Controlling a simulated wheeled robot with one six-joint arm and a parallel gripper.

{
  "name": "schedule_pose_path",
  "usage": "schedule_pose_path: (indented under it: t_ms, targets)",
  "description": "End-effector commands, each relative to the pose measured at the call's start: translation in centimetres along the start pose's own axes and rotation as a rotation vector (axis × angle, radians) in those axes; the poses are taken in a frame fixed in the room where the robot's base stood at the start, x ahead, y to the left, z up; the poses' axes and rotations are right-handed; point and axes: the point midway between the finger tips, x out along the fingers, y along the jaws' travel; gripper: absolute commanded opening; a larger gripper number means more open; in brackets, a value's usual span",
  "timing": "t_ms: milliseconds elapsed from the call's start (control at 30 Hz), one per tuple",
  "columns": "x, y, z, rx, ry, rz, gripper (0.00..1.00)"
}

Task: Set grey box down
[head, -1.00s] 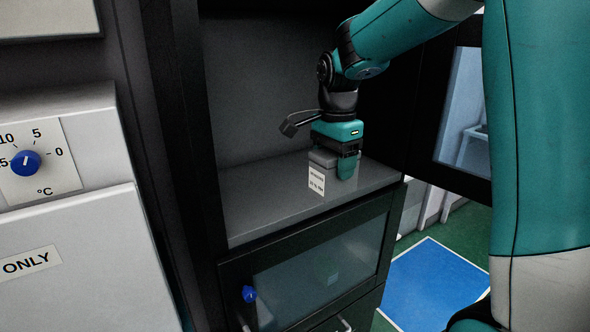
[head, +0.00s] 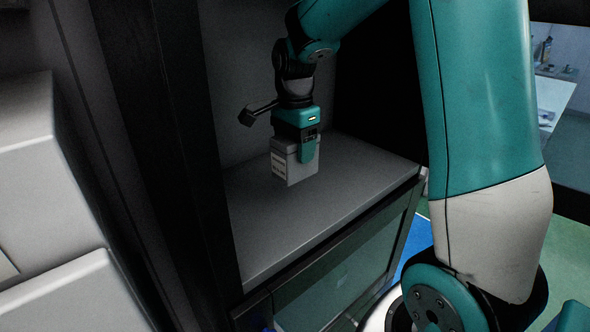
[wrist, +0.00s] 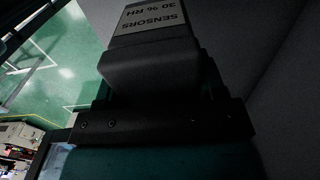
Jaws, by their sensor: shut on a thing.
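The grey box (head: 298,166) is in my gripper (head: 306,152), over the grey shelf (head: 290,228) of the dark cabinet. The box is upright, with a white label on its left face. My gripper points down and is shut on the box. In the head view I cannot tell whether the box's underside touches the shelf. In the wrist view, the grey box (wrist: 150,65) shows a label reading "SENSORS" and "30 % RH", and the dark gripper parts hide the rest of it.
The cabinet's dark left post (head: 185,130) stands left of the box. The shelf is bare in front of the box and to its right. A glass-fronted compartment (head: 345,268) is below the shelf. Grey equipment (head: 40,200) stands at the left.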

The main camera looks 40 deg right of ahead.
Motion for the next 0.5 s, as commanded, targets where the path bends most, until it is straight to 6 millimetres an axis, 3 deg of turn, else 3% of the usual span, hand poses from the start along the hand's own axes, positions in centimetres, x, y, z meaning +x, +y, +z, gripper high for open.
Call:
schedule_pose_path:
  t_ms: [500]
  targets:
    - [6.3, 0.0, 0.1, -0.002, 0.0, 0.0, 0.36]
